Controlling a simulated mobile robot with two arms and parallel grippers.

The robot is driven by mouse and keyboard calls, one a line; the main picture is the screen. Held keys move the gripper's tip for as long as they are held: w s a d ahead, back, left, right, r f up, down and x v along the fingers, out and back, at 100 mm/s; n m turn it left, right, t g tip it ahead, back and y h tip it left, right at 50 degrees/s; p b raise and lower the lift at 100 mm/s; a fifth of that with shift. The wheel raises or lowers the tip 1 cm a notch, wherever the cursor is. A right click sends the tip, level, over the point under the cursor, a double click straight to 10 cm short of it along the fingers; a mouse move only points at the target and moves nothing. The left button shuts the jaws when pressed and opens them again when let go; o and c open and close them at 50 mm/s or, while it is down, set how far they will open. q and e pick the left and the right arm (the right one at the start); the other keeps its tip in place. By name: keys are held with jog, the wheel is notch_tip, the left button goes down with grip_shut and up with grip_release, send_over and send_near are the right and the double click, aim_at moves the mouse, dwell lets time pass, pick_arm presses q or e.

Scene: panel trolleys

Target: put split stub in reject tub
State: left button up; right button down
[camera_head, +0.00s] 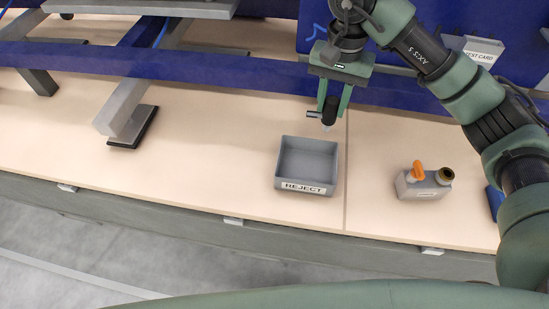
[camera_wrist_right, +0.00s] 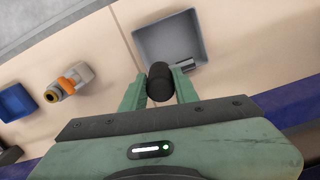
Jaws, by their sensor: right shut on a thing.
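My right gripper (camera_head: 331,107) is shut on a dark stub (camera_head: 329,110) with a pale lower tip. It holds the stub upright above the bench, just behind and right of the reject tub. In the right wrist view the black stub (camera_wrist_right: 159,82) sits between the two green fingers. The reject tub (camera_head: 306,188) is a grey open box with a REJECT label on its front wall. It looks empty in the head view. It also shows beyond the stub in the right wrist view (camera_wrist_right: 139,45). My left gripper is in neither view.
A grey block with an orange lever and a round brass-like port (camera_head: 424,190) stands right of the tub. A blue item (camera_head: 494,202) is farther right. A trolley foot (camera_head: 133,128) rests on the bench at left. A TEST CARD holder (camera_head: 482,50) is at back right.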

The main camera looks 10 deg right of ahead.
jog(key=shift+w+a+f, duration=0.35)
jog(key=shift+a+f, duration=0.1)
jog(key=shift+a, duration=0.05)
notch_tip(320, 180, down, 19)
jog(key=p, duration=0.3)
jog(key=shift+d, duration=0.15)
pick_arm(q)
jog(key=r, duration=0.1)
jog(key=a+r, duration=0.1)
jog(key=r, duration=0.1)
pick_arm(e)
jog(key=shift+f, duration=0.15)
jog(key=c, duration=1.1)
grip_release()
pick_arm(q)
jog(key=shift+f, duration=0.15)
